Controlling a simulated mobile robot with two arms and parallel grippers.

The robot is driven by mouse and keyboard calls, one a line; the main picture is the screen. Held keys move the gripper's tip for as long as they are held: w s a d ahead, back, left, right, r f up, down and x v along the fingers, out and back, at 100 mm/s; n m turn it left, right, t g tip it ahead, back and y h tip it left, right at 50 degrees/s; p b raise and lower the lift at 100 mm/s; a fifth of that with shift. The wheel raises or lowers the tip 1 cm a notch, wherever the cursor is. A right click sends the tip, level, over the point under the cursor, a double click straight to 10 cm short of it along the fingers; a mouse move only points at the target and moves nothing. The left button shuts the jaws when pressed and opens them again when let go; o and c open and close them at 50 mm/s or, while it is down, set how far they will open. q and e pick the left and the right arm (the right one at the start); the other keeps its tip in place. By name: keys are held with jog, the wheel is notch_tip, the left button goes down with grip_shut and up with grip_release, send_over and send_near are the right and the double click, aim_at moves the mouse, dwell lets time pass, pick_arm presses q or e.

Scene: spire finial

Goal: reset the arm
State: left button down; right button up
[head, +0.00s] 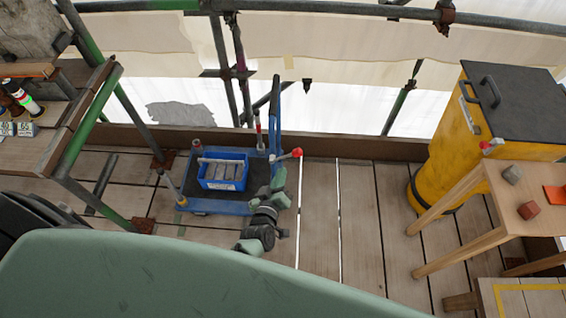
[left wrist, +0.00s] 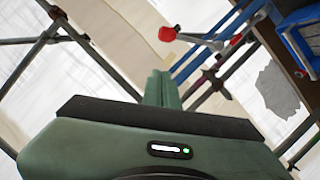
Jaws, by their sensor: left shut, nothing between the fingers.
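My left gripper (head: 279,178) is in the middle of the head view, beside the right edge of a blue cart (head: 200,205). In the left wrist view the green fingers of my left gripper (left wrist: 162,88) are together, with nothing between them. A red-knobbed lever (head: 297,153) shows just past the gripper in the head view; a red knob (left wrist: 167,34) also appears near the fingertips in the left wrist view. My right gripper is in neither view.
A blue bin (head: 222,170) with grey pieces sits on the cart. Left is a scaffold-framed shelf (head: 30,150) with small bottles. Right are a yellow container (head: 455,140) with a black lid and a wooden table (head: 490,200) with blocks. Plank floor (head: 370,215) between is clear.

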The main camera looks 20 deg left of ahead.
pick_arm(q)
jog(key=shift+s+r, duration=0.1)
jog(key=shift+s, duration=0.25)
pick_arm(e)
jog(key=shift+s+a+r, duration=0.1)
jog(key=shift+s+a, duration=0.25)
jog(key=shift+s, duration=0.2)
pick_arm(q)
jog(key=shift+s, duration=0.1)
